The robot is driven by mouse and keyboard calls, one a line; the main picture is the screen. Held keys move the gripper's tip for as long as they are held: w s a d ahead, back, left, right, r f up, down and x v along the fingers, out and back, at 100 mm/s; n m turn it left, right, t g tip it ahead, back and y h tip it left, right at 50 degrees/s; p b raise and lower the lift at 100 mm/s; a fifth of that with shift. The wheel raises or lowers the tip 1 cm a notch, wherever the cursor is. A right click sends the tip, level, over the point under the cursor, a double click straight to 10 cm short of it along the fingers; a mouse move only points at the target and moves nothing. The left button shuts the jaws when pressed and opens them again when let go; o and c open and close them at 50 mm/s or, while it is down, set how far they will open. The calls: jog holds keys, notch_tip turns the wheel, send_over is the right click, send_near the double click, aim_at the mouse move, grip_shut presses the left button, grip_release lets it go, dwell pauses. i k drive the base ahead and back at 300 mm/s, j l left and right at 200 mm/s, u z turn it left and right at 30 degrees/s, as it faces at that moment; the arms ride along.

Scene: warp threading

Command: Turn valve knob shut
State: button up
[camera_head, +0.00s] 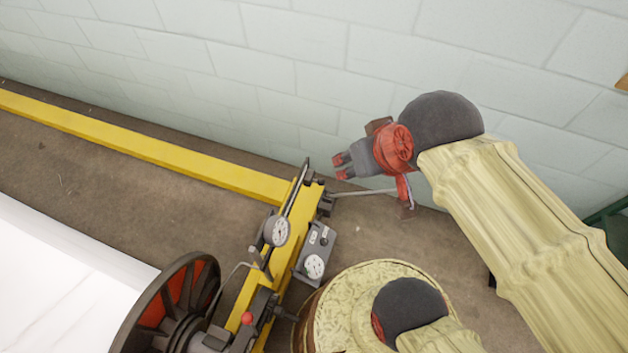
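My gripper (341,166) is at the end of my arm, in front of the pale block wall and above the floor. It points left, and its two red-and-grey fingertips appear apart with nothing between them. It touches no part of the yellow machine frame (284,225). I cannot tell for sure which part is the valve knob. A small red ball knob (247,318) sits low on the frame.
A round gauge (280,231) and a grey box with a dial (315,262) are on the frame. A large black spoked wheel (170,308) with red behind it stands at lower left, beside a white sheet (55,290). A yellow beam (140,143) runs along the floor near the wall.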

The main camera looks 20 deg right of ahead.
aim_at(324, 242)
jog(key=u, duration=1.4)
jog(key=k+l+z, duration=0.45)
jog(key=l+z, duration=0.2)
